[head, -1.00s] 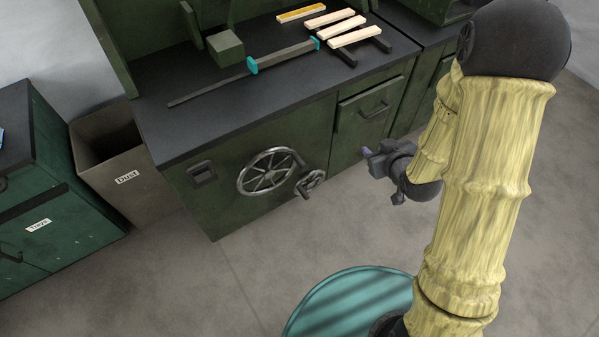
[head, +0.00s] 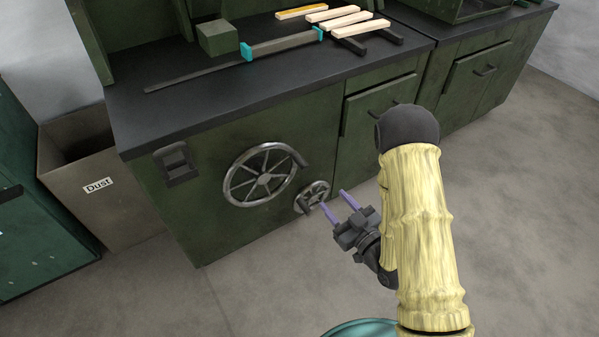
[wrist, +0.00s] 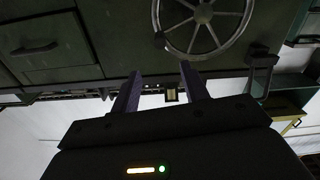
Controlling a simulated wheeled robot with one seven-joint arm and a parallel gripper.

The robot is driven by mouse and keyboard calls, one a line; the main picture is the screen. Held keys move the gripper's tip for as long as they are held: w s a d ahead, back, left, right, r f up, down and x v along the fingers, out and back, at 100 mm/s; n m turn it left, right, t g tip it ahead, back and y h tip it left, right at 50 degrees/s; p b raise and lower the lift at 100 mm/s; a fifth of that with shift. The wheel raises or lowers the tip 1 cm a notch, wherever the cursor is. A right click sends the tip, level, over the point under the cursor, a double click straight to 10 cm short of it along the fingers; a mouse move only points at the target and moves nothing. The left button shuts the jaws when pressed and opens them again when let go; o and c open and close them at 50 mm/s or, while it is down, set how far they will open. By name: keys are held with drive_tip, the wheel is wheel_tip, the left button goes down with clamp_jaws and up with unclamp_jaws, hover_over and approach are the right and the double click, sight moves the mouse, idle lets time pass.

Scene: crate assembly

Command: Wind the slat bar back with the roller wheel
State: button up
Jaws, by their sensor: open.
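Two spoked metal handwheels are on the green bench front, a large wheel (head: 262,176) and a smaller wheel (head: 313,196) at its lower right. I cannot tell which one is the roller wheel. The large wheel also shows at the top of the wrist view (wrist: 205,14). A long grey bar (head: 284,44) with teal end blocks lies on the bench top, perhaps the slat bar. My gripper (head: 337,203) is open and empty, its purple fingers pointing toward the bench just right of the smaller wheel. I see no clear contact.
Pale slats (head: 332,20) and a yellow slat (head: 301,12) lie on dark supports on the bench top (head: 200,108). A drawer (head: 378,103) is right of the wheels. A bin marked Dust (head: 75,205) stands left. The floor (head: 255,290) before the bench is clear.

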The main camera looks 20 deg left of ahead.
sight(300, 161)
idle(0.3)
drive_tip(key=b+x, duration=0.3)
drive_tip(key=x, duration=1.4)
drive_tip(key=shift+w+a, duration=0.1)
drive_tip(key=shift+a, duration=0.1)
clamp_jaws()
